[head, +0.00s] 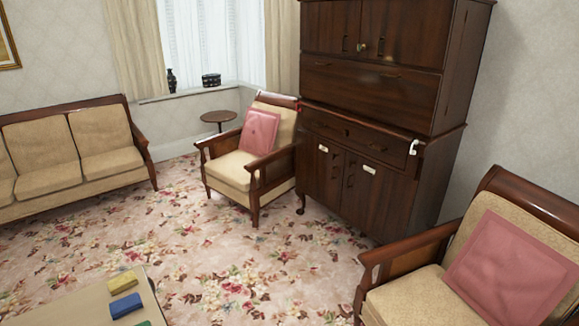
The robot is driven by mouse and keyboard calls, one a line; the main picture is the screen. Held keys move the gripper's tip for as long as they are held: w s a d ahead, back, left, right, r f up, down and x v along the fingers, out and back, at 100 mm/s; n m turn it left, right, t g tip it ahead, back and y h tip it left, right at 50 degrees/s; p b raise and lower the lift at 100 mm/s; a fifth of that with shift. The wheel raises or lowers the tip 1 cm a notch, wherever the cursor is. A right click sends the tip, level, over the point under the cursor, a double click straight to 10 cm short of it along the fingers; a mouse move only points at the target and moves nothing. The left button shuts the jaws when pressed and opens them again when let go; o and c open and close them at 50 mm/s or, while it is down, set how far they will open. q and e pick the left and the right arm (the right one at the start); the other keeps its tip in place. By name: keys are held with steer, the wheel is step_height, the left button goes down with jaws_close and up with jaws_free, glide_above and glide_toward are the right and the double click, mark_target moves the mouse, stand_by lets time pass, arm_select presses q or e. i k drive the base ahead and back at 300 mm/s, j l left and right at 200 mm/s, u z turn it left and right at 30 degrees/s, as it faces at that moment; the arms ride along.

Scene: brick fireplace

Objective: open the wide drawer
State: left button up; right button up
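A tall dark wood cabinet (437,70) stands against the wall right of the window. Two wide drawer fronts show on it. The lower wide drawer (365,138) sits just under the ledge, above the bottom doors (335,185), and looks closed. A white hook-shaped item (413,147) is at its right end. A small red item is at the ledge's left end. Neither of my grippers is in view.
A wooden armchair with a pink cushion (260,131) stands left of the cabinet. Another armchair (415,297) with a pink cushion stands at the front right. A sofa (65,150) is at the left. A table corner with coloured blocks (125,305) is at the front. Flowered carpet (260,260) lies open between.

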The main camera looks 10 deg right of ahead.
mark_target(393, 151)
steer(key=i+z, duration=0.1)
steer(key=i, duration=0.55)
steer(key=i+z, duration=0.1)
steer(key=i, duration=0.6)
steer(key=i+j, duration=0.15)
steer(key=i, duration=0.5)
steer(key=i+z, duration=0.15)
steer(key=i, duration=0.55)
steer(key=j, duration=0.05)
